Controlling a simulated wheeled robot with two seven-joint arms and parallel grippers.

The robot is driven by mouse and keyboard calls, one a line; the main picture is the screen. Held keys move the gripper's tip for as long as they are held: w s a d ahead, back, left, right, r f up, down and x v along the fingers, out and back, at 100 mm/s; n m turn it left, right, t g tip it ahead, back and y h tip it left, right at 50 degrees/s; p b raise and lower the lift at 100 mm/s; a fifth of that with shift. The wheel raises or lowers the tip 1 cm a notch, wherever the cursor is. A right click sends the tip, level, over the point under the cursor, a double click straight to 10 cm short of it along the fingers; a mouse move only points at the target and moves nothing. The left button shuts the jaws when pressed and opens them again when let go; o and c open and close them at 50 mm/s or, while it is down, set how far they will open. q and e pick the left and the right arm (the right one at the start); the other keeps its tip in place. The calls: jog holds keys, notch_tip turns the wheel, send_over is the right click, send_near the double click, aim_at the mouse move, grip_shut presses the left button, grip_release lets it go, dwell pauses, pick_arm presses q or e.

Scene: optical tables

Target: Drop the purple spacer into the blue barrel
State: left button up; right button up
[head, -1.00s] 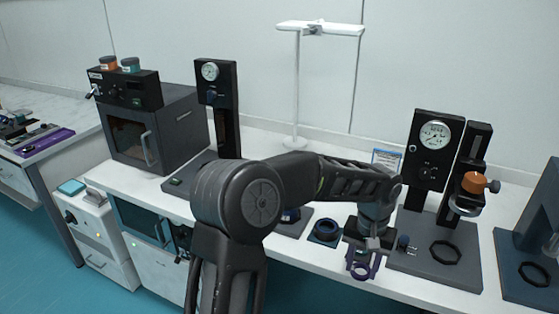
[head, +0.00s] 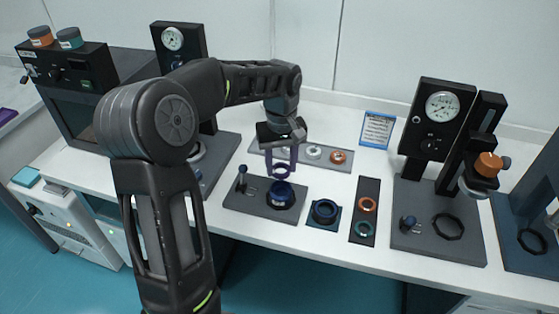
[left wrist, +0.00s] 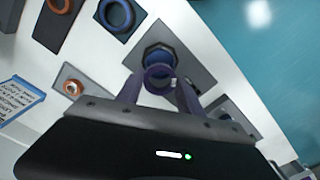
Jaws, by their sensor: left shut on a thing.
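My left gripper (head: 282,166) points down above the grey plate, shut on the purple spacer (head: 281,172). In the left wrist view, the spacer (left wrist: 159,80) is a dark purple ring between the two fingertips (left wrist: 160,88). The blue barrel (head: 281,197) stands on the grey plate (head: 244,204), just below the spacer. In the left wrist view, the barrel (left wrist: 158,52) shows as a dark hexagonal rim with a blue inside, partly covered by the spacer. The spacer appears above the barrel and apart from it. My right gripper is not in view.
A blue ring (head: 325,211) sits on a small plate right of the barrel. A dark strip (head: 366,213) holds an orange and a teal ring. A grey strip (head: 318,155) lies behind. A gauge stand (head: 430,140) is at the right. A small knobbed post (head: 242,174) stands left of the barrel.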

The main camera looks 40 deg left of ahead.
pick_arm(q)
jog(key=shift+f, duration=0.15)
jog(key=shift+f+b, duration=1.5)
jog(key=shift+f, duration=0.4)
jog(key=shift+f+b, duration=0.6)
jog(key=shift+f, duration=0.3)
dwell(0.5)
dwell(0.5)
jog(key=o, duration=1.4)
jog(key=shift+r, duration=0.15)
jog(key=shift+r+p, duration=2.35)
jog(key=shift+r, duration=0.55)
